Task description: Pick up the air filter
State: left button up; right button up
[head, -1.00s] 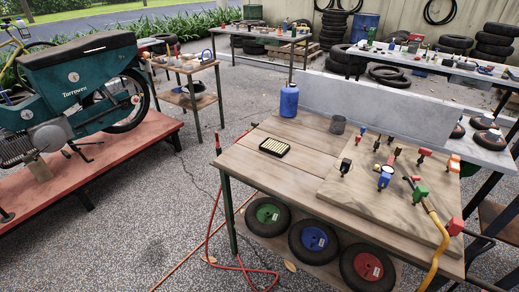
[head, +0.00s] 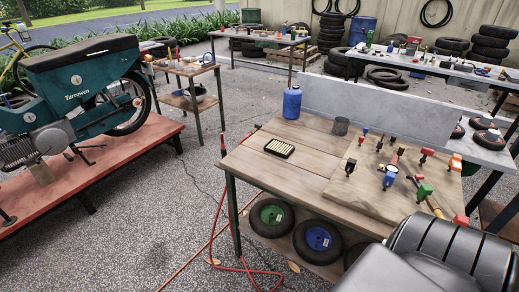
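The air filter (head: 280,148) is a flat rectangular panel with a black frame and pale yellow pleats. It lies on the left part of the wooden cart top (head: 262,162) in the head view, fully visible and untouched. A large dark grey and black part of my own arm fills the lower right corner, with its gripper out of view. My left gripper is not in view either.
A blue bottle (head: 292,103) and a grey cup (head: 341,126) stand behind the filter. Several coloured fittings (head: 389,177) stand on a raised board to its right. Wheels with green (head: 270,215) and blue (head: 318,239) hubs sit below. The cart top around the filter is clear.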

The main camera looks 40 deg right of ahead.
aim_at(277, 147)
jog(key=i, duration=4.35)
jog(key=z, duration=4.9)
